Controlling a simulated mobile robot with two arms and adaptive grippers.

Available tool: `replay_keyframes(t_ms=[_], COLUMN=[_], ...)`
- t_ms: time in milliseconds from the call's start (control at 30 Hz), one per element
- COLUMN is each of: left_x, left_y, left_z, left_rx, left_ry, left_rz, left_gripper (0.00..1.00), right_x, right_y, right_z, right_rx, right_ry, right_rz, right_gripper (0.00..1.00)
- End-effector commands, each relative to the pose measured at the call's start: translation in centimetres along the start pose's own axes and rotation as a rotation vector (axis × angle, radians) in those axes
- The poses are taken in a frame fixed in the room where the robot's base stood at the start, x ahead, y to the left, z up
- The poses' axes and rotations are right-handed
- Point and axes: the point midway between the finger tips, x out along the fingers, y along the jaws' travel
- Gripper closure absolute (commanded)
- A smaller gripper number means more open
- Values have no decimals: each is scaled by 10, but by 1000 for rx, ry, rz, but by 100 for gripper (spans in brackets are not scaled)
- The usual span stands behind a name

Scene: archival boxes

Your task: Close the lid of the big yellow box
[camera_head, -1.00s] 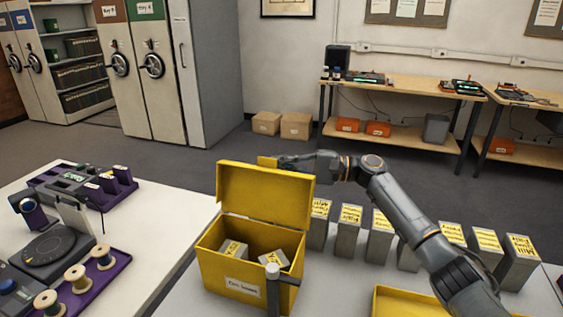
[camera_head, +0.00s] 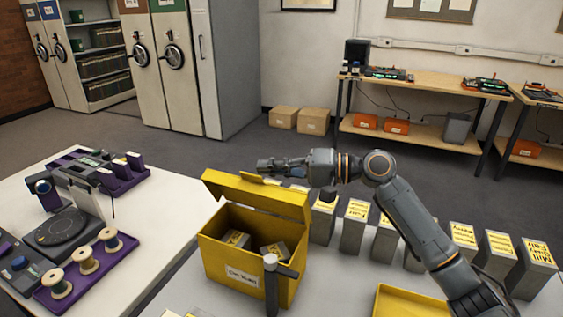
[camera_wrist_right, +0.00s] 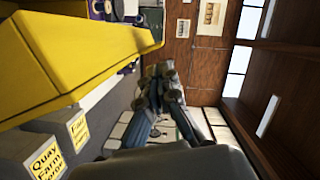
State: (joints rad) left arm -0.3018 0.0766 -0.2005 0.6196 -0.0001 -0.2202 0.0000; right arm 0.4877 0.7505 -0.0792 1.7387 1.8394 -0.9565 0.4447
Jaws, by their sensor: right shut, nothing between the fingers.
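The big yellow box (camera_head: 228,258) stands open on the near table, with small grey boxes with yellow labels (camera_head: 273,250) inside. Its yellow lid (camera_head: 240,196) is partly open, leaning forward from the back hinge, with a small tab on its upper edge. My right gripper (camera_head: 264,166) is shut and empty, just behind and above that edge; whether it touches the lid is unclear. In the right wrist view the gripper (camera_wrist_right: 160,82) points away from me, with a large yellow surface (camera_wrist_right: 75,60) to its left.
Several grey upright boxes (camera_head: 354,226) stand in a row right of the yellow box, under my right arm. A low yellow tray (camera_head: 408,304) lies at the front. A white table (camera_head: 160,215) is left.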

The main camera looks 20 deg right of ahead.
Motion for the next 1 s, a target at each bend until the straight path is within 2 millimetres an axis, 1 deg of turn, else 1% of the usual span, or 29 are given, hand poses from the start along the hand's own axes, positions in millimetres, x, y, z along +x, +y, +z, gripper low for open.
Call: replay_keyframes(t_ms=[33, 233, 433, 700, 900, 1000], left_x=[4, 12, 19, 29, 34, 35], left_y=[-1, -4, -4, -4, -4, -4], left_z=[0, 1, 1, 1, 2, 2], left_rx=[1, 2, 1, 1, 1, 1], left_ry=[0, 0, 1, 2, 2, 2], left_rz=[-2, -5, -5, -5, -5, -5], left_gripper=[30, 30, 30, 30, 30, 30], right_x=[2, 9, 15, 23, 28, 30], right_y=[1, 0, 5, 22, 37, 44], right_z=[9, 37, 64, 96, 115, 122], right_rx=[-48, -232, -416, -662, -830, -845], right_ry=[-2, -3, -3, -3, -4, -3], right_rz=[12, 57, 104, 166, 208, 213], right_gripper=[100, 100, 100, 100, 100, 100])
